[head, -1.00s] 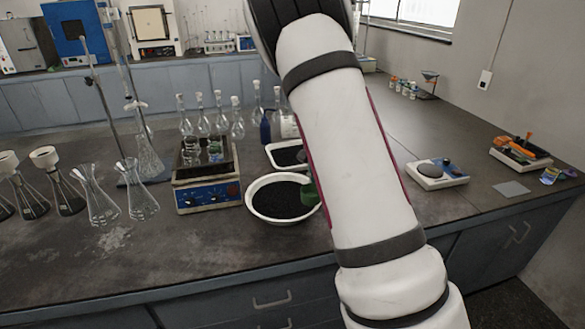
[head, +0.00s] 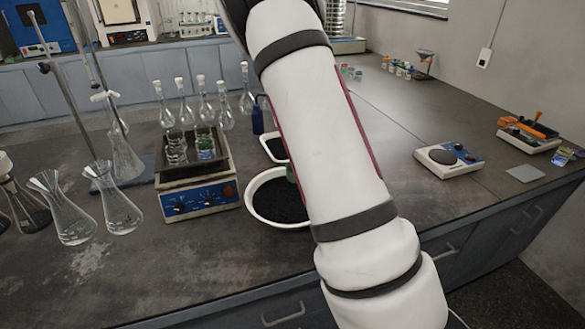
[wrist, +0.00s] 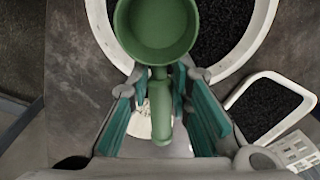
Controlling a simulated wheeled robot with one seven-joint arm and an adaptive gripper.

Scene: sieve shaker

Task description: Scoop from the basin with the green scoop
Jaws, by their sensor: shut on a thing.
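The green scoop (wrist: 158,30) shows large in the wrist view, with its round cup at the top and its handle pointing down between my gripper's fingers. My gripper (wrist: 165,105) is shut on the handle. The cup looks empty inside. The white basin (head: 254,212) of black granules stands on the bench in the head view; its rim (wrist: 258,40) curves behind the scoop in the wrist view. The cup overlaps the basin there; its height above the granules cannot be told. In the head view my arm hides my gripper and nearly all of the scoop.
A white tray of black granules (head: 266,146) lies just behind the basin. A blue-fronted shaker (head: 200,198) with glassware on top stands close to its left. Glass flasks (head: 70,222) stand further left.

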